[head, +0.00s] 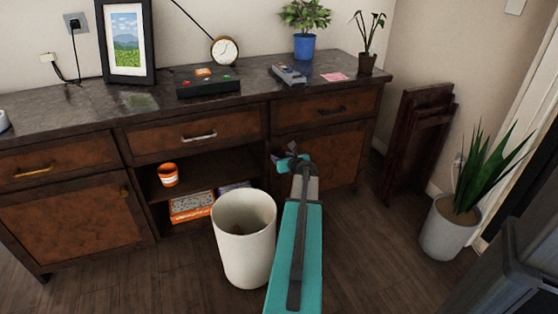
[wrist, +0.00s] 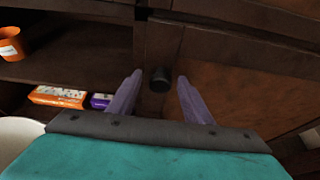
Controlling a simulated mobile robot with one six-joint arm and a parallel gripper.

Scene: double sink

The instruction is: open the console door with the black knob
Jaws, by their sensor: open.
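The console (head: 90,112) stands against the wall, with a dark top and brown door and drawer fronts. Its right door (head: 335,152) appears closed and also shows in the wrist view (wrist: 235,90). The black knob (wrist: 160,79) sits near the door's left edge, between my fingertips in the picture. My gripper (wrist: 156,82) is open, with one purple-grey finger on each side of the knob. I cannot tell how deep the fingers reach around it or whether they touch it. In the head view my gripper (head: 290,158) is in front of the door's left edge and hides the knob.
A white bin (head: 243,240) stands on the floor left of my arm. The open shelf holds an orange cup (head: 167,174) and boxes (head: 192,206). A potted plant (head: 450,225) and folded dark wooden furniture (head: 415,140) stand right. Floor before the door looks clear.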

